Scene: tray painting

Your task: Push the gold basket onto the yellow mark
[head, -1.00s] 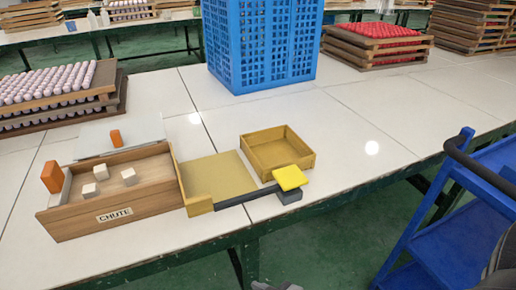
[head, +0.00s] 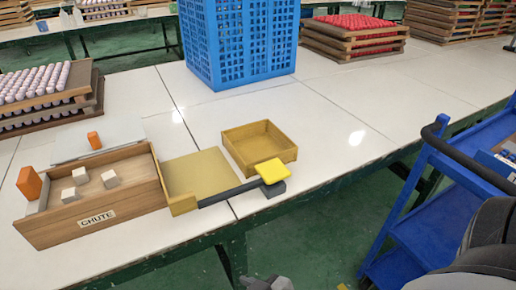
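The gold basket (head: 232,152) is an open, empty, square box with low walls, upright on the white table right of the chute box. A flat dull-yellow panel (head: 205,172) lies between it and the chute box. A bright yellow square (head: 272,171) sits on a dark grey block at the end of a dark bar, by the basket's front corner. I cannot tell for certain which yellow patch is the mark. A grey piece (head: 266,283) at the bottom edge looks like my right gripper, cut off and away from the basket. My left gripper is not seen.
The wooden chute box (head: 125,212) holds several white cubes; orange blocks stand at its left and back. A blue crate (head: 240,45) stands behind the basket. A blue cart (head: 440,190) is at right. White table (head: 330,120) right of the basket is clear.

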